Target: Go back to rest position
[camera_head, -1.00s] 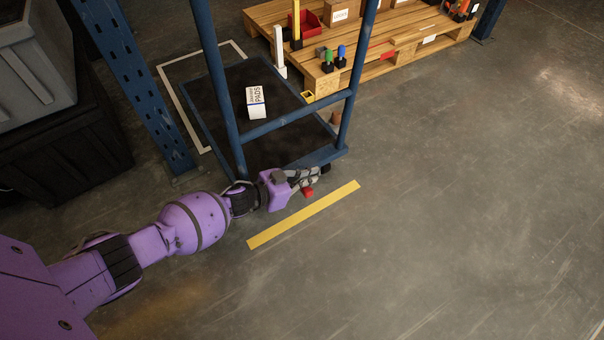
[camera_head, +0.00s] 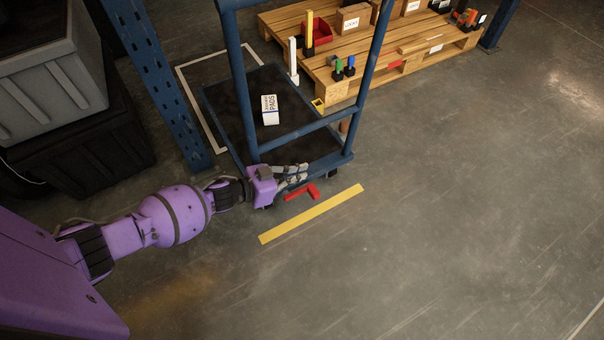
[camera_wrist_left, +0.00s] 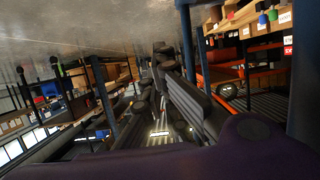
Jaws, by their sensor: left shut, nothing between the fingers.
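My left gripper (camera_head: 298,174) is shut and empty. In the head view its purple arm comes in from the lower left, and the gripper shows at the near end of the blue cart (camera_head: 316,166). I cannot tell whether it touches the cart. In the left wrist view the dark fingers (camera_wrist_left: 165,65) show near the middle, with nothing seen between them. A white box marked PADS (camera_head: 270,110) lies on the cart's dark deck. My right gripper is not in view.
A red object (camera_head: 301,192) lies by the yellow floor stripe (camera_head: 312,214). Beyond the cart is a wooden pallet (camera_head: 345,84) bearing boxes and a red bin. A blue rack post (camera_head: 160,80) and grey crate (camera_head: 45,90) stand left. The floor at right is clear.

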